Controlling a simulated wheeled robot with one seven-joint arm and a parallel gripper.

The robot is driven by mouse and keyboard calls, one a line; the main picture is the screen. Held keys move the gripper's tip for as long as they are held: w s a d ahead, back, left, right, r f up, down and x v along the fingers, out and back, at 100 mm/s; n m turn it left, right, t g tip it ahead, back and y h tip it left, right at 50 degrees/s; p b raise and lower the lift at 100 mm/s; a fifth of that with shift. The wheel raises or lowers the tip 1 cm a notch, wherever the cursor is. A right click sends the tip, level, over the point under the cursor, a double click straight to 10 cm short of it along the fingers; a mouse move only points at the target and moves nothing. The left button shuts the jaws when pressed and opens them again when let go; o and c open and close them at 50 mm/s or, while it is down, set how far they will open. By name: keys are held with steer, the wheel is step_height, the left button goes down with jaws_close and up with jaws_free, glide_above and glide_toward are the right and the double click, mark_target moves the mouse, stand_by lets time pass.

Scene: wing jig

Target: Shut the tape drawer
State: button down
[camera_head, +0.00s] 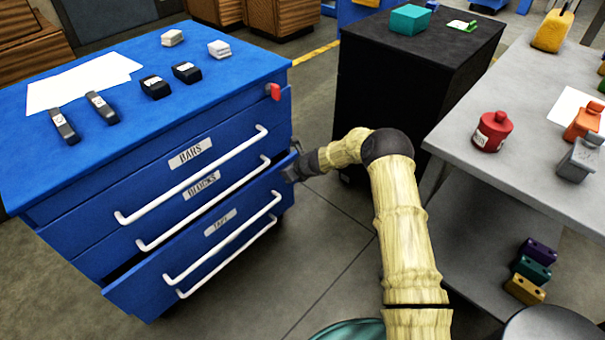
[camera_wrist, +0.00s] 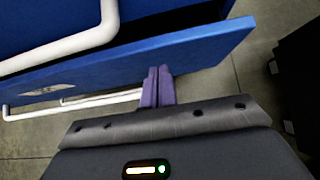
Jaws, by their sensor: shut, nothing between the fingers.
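The blue tape drawer (camera_head: 146,291) is the low drawer labelled TAPE in the blue cabinet (camera_head: 50,222). It stands partly out, with a dark gap behind its front. In the wrist view the drawer front (camera_wrist: 215,48) runs across the picture, with a white handle below left. My gripper (camera_head: 291,171) is at the right end of the drawer front, beyond the handle's end. Its purple fingers (camera_wrist: 158,86) are shut together and empty, with their tips at the drawer front. I cannot tell whether they touch it.
The BARS drawer (camera_head: 150,190) and BLOCKS drawer (camera_head: 150,225) above look shut, with white handles sticking out. A black cabinet (camera_head: 375,95) stands behind my arm, and a grey table (camera_head: 465,175) is at right. Open floor (camera_head: 325,270) lies before the drawers.

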steer(key=f+b+v, duration=0.1)
steer(key=v, duration=1)
steer(key=shift+s+d, duration=0.45)
steer(key=shift+s, duration=0.05)
steer(key=shift+r, duration=0.1)
